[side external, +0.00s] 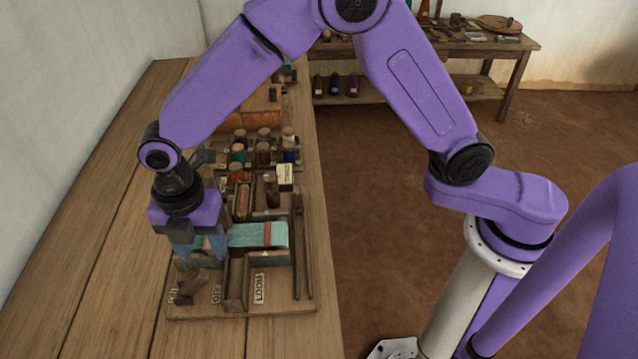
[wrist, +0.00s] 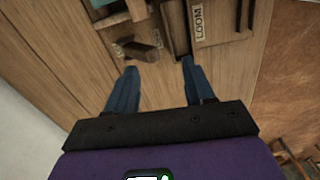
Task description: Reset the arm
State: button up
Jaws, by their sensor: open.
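My gripper (side external: 196,245) hangs from my bent purple arm over the left front part of a wooden board on the bench. In the wrist view its two blue fingers (wrist: 158,68) are spread apart with nothing between them. A dark wooden lever (side external: 193,284) lies on the board near the "ON" and "OFF" labels, just in front of the gripper in the side view. In the wrist view the lever (wrist: 138,48) shows beyond the fingertips, apart from them. The exact fingertip height above the board is hard to tell.
The board (side external: 285,306) carries a "LOOM" label (side external: 259,287), a narrow wooden trough (side external: 236,283) and a teal cloth with a red stripe (side external: 258,234). Several corked jars (side external: 263,152) stand behind. The bench's left side (side external: 95,240) is clear. A second table (side external: 515,45) stands at the back.

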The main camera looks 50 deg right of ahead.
jog(key=s+d+r+m, duration=0.2)
jog(key=s+d+m, duration=0.2)
jog(key=s+d, duration=0.3)
jog(key=s+d+r+m, duration=0.3)
jog(key=s+d+m, duration=0.2)
jog(key=d, duration=0.8)
jog(key=s+d+r+m, duration=0.3)
jog(key=s+d+m, duration=0.1)
jog(key=s+d, duration=0.5)
jog(key=shift+s+d+m, duration=0.3)
jog(key=shift+s+d, duration=0.1)
jog(key=shift+d, duration=0.55)
